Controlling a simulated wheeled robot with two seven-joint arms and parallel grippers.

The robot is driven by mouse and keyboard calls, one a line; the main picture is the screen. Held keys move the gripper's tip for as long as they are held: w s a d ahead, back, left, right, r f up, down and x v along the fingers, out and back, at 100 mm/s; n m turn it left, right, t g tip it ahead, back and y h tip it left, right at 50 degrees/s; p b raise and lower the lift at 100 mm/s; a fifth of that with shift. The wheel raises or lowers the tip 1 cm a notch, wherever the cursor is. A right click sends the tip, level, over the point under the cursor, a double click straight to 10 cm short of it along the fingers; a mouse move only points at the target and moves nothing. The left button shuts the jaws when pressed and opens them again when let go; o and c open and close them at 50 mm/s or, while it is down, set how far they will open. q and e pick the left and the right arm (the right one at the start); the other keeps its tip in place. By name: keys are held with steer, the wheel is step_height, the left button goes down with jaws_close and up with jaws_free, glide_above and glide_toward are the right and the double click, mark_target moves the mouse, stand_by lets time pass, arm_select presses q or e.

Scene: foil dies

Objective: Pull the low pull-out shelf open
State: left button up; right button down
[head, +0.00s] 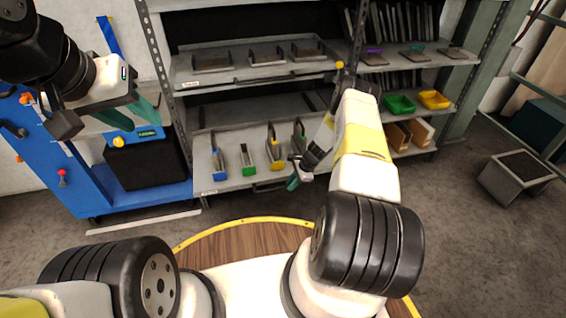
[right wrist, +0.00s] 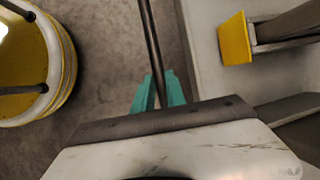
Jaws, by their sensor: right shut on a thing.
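The low pull-out shelf (head: 203,165) is a pale grey tray in the rack and bears several upright dies with blue, green and yellow ends. Its pale surface also shows in the right wrist view (right wrist: 212,75). My right gripper (head: 298,178) is at the shelf's front right. In the right wrist view its teal fingertips (right wrist: 160,92) are shut around a thin dark handle bar (right wrist: 150,35), beside the shelf's edge. My left gripper (head: 136,112) is open and empty in front of the blue cabinet, left of the rack. I cannot tell how far out the shelf stands.
An upper shelf (head: 217,75) with dark plates hangs above the low one. Green (head: 399,104) and yellow (head: 434,99) bins stand to the right. A grey box (head: 515,177) is on the floor at the right. Floor before the rack is clear up to my round, yellow-rimmed base.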

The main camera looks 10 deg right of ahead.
steer(key=shift+d, duration=0.1)
steer(key=c, duration=1.4)
jaws_free()
steer(key=shift+o, duration=0.2)
steer(key=v, duration=0.7)
steer(key=shift+r, duration=0.4)
steer(key=shift+d, duration=0.1)
